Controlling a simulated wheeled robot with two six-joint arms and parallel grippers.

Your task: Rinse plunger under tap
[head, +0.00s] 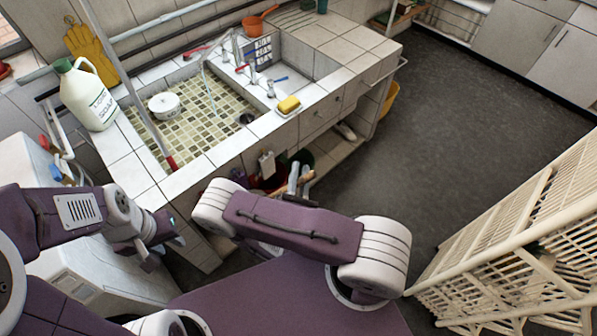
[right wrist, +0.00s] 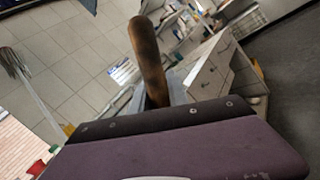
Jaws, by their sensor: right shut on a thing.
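A brown wooden handle (right wrist: 148,60), which looks like the plunger's, stands up in the right wrist view. Its lower end goes out of sight behind my purple wrist housing, and no plunger cup shows. My right gripper (head: 299,180) is shut on it, low in front of the sink and partly hidden by my arm in the head view. My left gripper (head: 163,250) is empty, its fingers apart, at the left in front of the counter. The tap (head: 236,48) stands at the back of the tiled sink (head: 232,162), with a curved spout over the basin.
A white pot (head: 164,105) sits in the sink. A pole (head: 120,75) with a red end leans across it. A soap jug (head: 88,96) stands left, a yellow sponge (head: 289,104) on the front rim. A slatted rack (head: 530,225) stands right. The dark floor between is clear.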

